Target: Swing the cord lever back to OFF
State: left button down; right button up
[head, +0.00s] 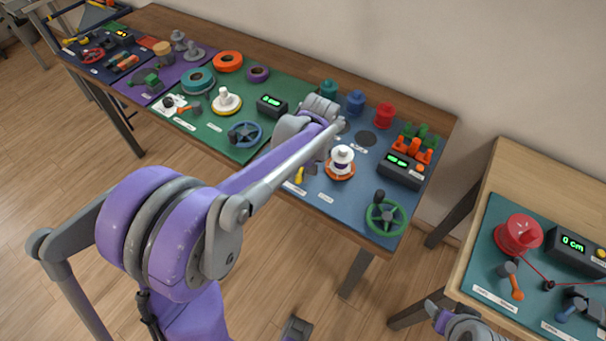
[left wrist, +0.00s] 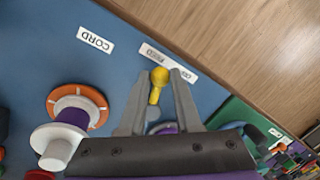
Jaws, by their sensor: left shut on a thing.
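The cord lever (left wrist: 156,88) is a short yellow handle with a round knob, rising from a purple base that my gripper partly hides. My left gripper (left wrist: 160,80) has its two grey fingers on either side of the handle and is shut on it. The knob points toward a small white label (left wrist: 168,61) near the table edge, whose print is too small to read surely. In the head view the yellow lever (head: 299,175) shows at the front of the blue mat, and my left gripper (head: 309,170) is partly covered by my forearm.
A white spool on an orange ring (head: 341,163) stands beside the lever. A green handwheel (head: 386,217) and a dark display box (head: 401,171) are farther right. A blue handwheel (head: 245,134) stands on the green mat to the left. Another table (head: 475,207) is at the right.

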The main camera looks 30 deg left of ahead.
pick_arm(q)
jog(key=a+m, duration=0.1)
jog(key=m, duration=0.2)
jog(key=a+m, duration=0.1)
jog(key=m, duration=0.1)
jog(key=shift+s+a+m+t, duration=0.15)
jog(key=shift+a+m+t, duration=0.15)
jog(key=shift+a+t, duration=0.1)
jog(key=shift+w+a+m+t+b, duration=0.25)
jog(key=shift+a+m, duration=0.25)
jog(key=shift+m, duration=0.65)
jog(key=shift+w+a+m+t+b, duration=0.1)
jog(key=shift+w+a+m+t, duration=0.25)
jog(key=shift+m, duration=0.8)
jog(key=shift+s+a, duration=0.1)
jog(key=shift+s, duration=0.05)
jog(key=c, duration=0.6)
grip_release()
jog(key=shift+c, duration=0.2)
notch_tip(320, 180, up, 11)
jog(key=d+p, duration=0.1)
jog(key=d, duration=0.1)
jog(key=shift+s+f, duration=0.15)
jog(key=shift+s, duration=0.15)
